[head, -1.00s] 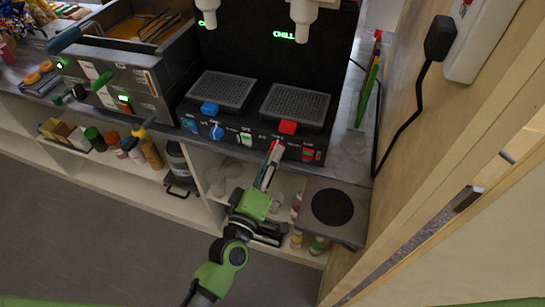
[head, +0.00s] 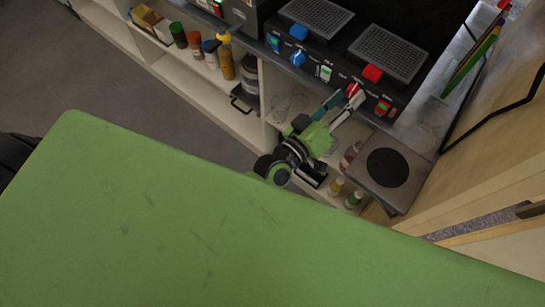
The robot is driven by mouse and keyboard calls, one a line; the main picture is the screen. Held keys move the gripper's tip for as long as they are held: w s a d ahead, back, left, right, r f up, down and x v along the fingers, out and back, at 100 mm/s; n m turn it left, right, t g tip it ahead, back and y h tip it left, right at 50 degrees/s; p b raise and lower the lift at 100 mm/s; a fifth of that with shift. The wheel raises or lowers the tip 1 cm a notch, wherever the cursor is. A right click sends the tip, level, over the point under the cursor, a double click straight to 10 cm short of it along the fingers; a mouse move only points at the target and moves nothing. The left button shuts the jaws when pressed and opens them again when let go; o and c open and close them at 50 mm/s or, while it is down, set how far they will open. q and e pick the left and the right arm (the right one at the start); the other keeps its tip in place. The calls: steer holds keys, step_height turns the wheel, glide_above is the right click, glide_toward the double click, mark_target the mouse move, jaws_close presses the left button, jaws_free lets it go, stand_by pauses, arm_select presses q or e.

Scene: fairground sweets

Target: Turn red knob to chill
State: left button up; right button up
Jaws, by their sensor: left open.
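The slush machine (head: 335,62) has a black front panel with a blue knob (head: 297,58) on the left and a red knob (head: 353,90) on the right. My left gripper (head: 346,98) is open, with its fingertips at the red knob, one on either side or nearly so. The fingers partly cover the knob, so its pointer and setting cannot be read. I cannot tell whether the fingers touch it. My right gripper is not in view.
A plate with a black disc (head: 387,167) stands below right. Bottles (head: 226,58) fill the shelf at left.

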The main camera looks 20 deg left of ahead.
arm_select(q)
steer(key=m, duration=0.3)
steer(key=shift+r+g, duration=0.15)
steer(key=shift+g, duration=0.15)
steer(key=m, duration=0.4)
steer(key=shift+m+p, duration=0.3)
steer(key=f+b+v, duration=0.1)
steer(key=b+v, duration=0.1)
steer(key=v, duration=1.2)
steer(key=s+a+f+g+y, duration=0.1)
steer(key=a+f+g, duration=0.1)
steer(key=f, duration=0.8)
steer(key=s+a+f+g+y, duration=0.1)
steer(key=s+a+f+g, duration=0.1)
steer(key=f, duration=0.8)
steer(key=s+a+f+g+y, duration=0.1)
steer(key=a+f+g, duration=0.1)
steer(key=f, duration=0.9)
steer(key=shift+s+a+g+y, duration=0.4)
steer(key=shift+a, duration=0.15)
